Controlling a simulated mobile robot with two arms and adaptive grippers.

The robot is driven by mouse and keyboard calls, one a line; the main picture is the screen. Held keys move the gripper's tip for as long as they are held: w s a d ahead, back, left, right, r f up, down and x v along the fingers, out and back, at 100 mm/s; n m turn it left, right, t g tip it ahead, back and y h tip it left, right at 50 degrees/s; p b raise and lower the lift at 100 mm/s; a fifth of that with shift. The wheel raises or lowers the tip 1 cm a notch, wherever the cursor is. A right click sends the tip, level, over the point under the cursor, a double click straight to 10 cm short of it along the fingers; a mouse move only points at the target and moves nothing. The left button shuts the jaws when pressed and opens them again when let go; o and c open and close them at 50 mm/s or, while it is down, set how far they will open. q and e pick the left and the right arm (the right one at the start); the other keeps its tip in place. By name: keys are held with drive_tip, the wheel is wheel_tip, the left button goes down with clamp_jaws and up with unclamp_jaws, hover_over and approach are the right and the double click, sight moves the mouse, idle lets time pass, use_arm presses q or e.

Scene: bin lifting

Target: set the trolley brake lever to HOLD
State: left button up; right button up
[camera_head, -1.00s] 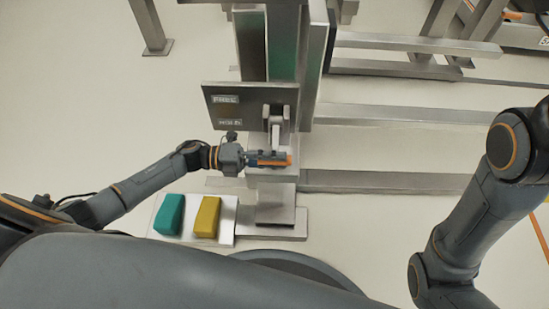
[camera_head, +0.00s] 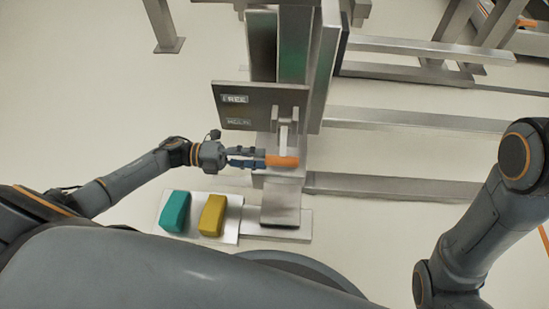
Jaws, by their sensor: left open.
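The brake lever (camera_head: 284,138) is a grey arm that hangs down from a bracket on the metal column and ends in a bright orange handle (camera_head: 283,161). A dark plate (camera_head: 262,103) beside and above it carries a FREE label (camera_head: 235,99) and, lower, a dimmer label (camera_head: 238,121) that seems to read HOLD. The handle lies below both labels. My left gripper (camera_head: 262,157) is open, its fingers pointing right at the handle's left end. Whether the fingertips touch it is unclear. My right gripper is out of view; only my right arm shows.
A teal block (camera_head: 174,212) and a yellow block (camera_head: 212,215) lie on a pale plate (camera_head: 233,236) below my left arm. Metal rails (camera_head: 400,187) run to the right of the column.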

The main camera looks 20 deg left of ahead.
use_arm(q)
drive_tip(key=v, duration=0.5)
drive_tip(key=shift+a, duration=0.15)
idle(0.7)
